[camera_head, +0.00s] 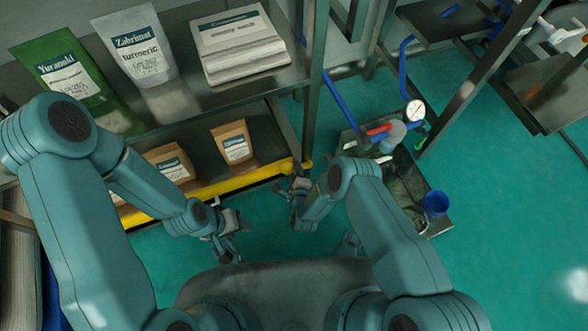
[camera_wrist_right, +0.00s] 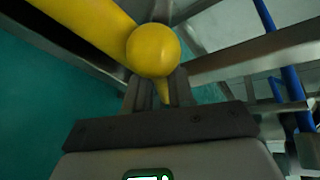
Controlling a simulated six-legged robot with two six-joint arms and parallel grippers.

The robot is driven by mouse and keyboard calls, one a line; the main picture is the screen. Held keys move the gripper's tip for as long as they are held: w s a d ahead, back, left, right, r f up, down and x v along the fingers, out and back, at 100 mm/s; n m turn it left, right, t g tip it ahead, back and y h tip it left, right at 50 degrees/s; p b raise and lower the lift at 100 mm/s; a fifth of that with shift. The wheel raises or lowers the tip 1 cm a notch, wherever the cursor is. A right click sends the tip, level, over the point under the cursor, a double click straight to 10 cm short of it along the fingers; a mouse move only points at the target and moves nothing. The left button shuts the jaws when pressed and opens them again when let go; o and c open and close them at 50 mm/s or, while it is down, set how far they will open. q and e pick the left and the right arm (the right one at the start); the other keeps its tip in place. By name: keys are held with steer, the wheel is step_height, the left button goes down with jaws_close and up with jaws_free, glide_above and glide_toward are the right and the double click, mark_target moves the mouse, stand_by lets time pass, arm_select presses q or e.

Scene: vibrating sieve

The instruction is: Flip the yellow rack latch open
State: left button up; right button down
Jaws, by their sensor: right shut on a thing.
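The yellow rack latch is a long yellow bar (camera_head: 230,182) along the front edge of the lower shelf. Its right end is by the rack post. In the right wrist view the latch shows large, with a rounded knob (camera_wrist_right: 153,50) and a thin yellow tip between my fingers. My right gripper (camera_head: 290,188) is at the latch's right end, and the wrist view shows its fingers (camera_wrist_right: 155,92) closed around the thin yellow part below the knob. My left gripper (camera_head: 232,243) hangs in front of the shelf, clear of the latch; its finger gap is too small to judge.
The rack's upper shelf holds a green pouch (camera_head: 68,82), a white pouch (camera_head: 137,48) and a stack of white packs (camera_head: 238,45). Brown bags (camera_head: 235,143) stand on the lower shelf. A cart with a gauge (camera_head: 414,111) and blue cup (camera_head: 435,204) is right. Green floor lies between.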

arm_select(q)
steer(key=shift+s+r, duration=0.25)
steer(key=shift+r, duration=0.15)
arm_select(e)
steer(key=shift+w+d+r+m, duration=0.2)
steer(key=shift+d+r+m, duration=0.05)
steer(key=shift+r+m, duration=0.15)
arm_select(q)
steer(key=shift+d+p, duration=0.1)
steer(key=shift+p, duration=0.2)
arm_select(e)
steer(key=c, duration=1)
jaws_free()
steer(key=shift+f, duration=0.1)
steer(key=shift+o, duration=0.2)
steer(key=shift+s, duration=0.15)
arm_select(q)
step_height(320, 180, up, 6)
steer(key=s+d+p, duration=0.1)
steer(key=p, duration=0.6)
steer(key=shift+s+r+m+g, duration=0.15)
steer(key=shift+m+g, duration=0.15)
steer(key=shift+g, duration=0.1)
arm_select(e)
steer(key=v, duration=1.6)
steer(key=shift+d+r, duration=0.25)
steer(key=shift+r, duration=0.1)
arm_select(q)
steer(key=shift+d, duration=0.1)
